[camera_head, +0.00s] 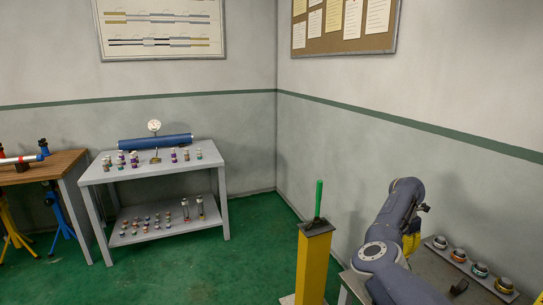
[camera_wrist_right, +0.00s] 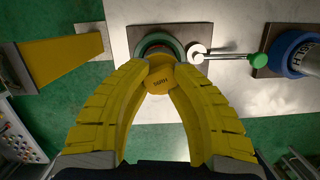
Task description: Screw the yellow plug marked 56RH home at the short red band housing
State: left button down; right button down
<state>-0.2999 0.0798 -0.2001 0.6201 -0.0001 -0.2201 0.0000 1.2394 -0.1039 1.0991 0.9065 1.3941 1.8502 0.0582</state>
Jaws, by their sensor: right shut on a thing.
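My right gripper (camera_wrist_right: 161,70) is shut on the yellow plug (camera_wrist_right: 159,78), whose face reads 56RH upside down in the wrist view. In the head view, the yellow fingers of the right gripper (camera_head: 411,241) show partly behind my arm. Just beyond the plug is a round housing with a green ring (camera_wrist_right: 146,43) on a brown plate. The plug overlaps its lower edge in the picture, and I cannot tell whether they touch. I cannot clearly make out a red band on this housing. My left gripper is not in view.
A blue-ringed housing (camera_wrist_right: 292,52) stands to the right in the wrist view, with a green-knobbed rod (camera_wrist_right: 232,57) between. A yellow post (camera_head: 314,262) with a green handle (camera_head: 319,196) stands left of my arm. Several banded pieces (camera_head: 480,270) line the right bench.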

jog(key=c, duration=1.3)
grip_release()
jog(key=shift+w, duration=0.1)
jog(key=shift+r, duration=0.1)
jog(key=shift+r, duration=1)
